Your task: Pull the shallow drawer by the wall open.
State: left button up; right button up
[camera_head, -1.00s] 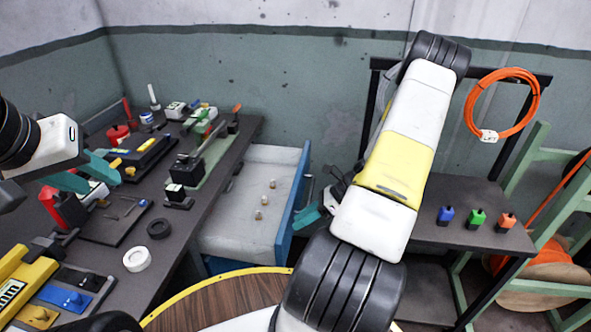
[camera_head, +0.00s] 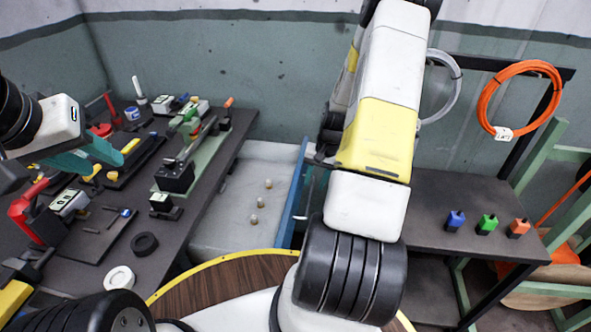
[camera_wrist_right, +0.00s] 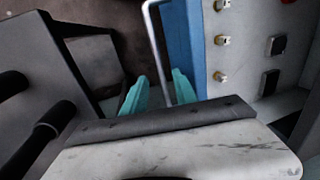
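The shallow drawer (camera_head: 232,205) by the wall stands out from the dark workbench, its pale inside showing with a few small pegs. Its blue front (camera_head: 293,195) faces my right arm. In the right wrist view, the blue front (camera_wrist_right: 184,45) carries a thin grey bar handle (camera_wrist_right: 158,45). My right gripper (camera_wrist_right: 160,92) has its teal fingers apart, one on each side of the handle, with the bar nearer the right finger. Contact cannot be told. My left gripper (camera_head: 88,156) is open and empty over the workbench.
The workbench (camera_head: 195,200) holds a vise-like tool, a black ring (camera_head: 144,244), a white ring (camera_head: 119,279) and other tools. A dark side table (camera_head: 440,200) at right bears blue, green and orange pieces. An orange cable coil (camera_head: 487,100) hangs behind it.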

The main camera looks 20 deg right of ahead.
aim_at(311, 194)
jog(key=shift+w+a+f, duration=0.1)
jog(key=shift+a+f, duration=0.1)
jog(key=shift+f, duration=0.9)
jog(key=shift+w+a+f, duration=0.1)
jog(key=shift+a+f, duration=0.05)
jog(key=shift+f, duration=0.9)
grip_shut()
